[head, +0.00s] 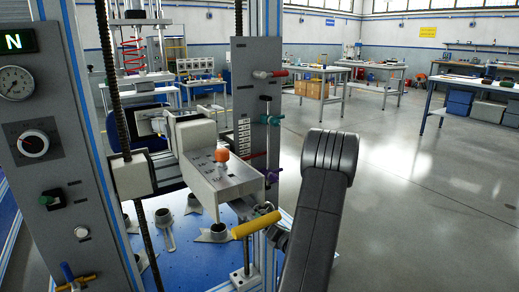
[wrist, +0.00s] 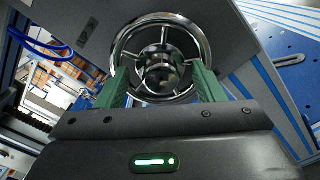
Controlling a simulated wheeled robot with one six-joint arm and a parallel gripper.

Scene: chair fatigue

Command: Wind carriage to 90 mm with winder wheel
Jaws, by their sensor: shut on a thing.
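In the wrist view, a chrome spoked winder wheel (wrist: 161,72) with a round hub sits on a grey panel. The green fingers of my gripper (wrist: 162,84) stand at the left and right of its rim, shut on it. In the head view, a pale grey carriage-like block (head: 213,174) with an orange knob (head: 222,155) stands beside the tall screw (head: 112,90). A white scale strip (head: 243,137) is on the grey upright behind it; its figures are too small to read. The wheel and my fingers cannot be made out in the head view.
A yellow-handled lever (head: 256,225) stands close left of my dark arm. A blue bed (head: 185,245) carries loose metal fittings. A left panel (head: 40,140) has a gauge and dial. Open floor (head: 420,185) and workbenches lie to the right.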

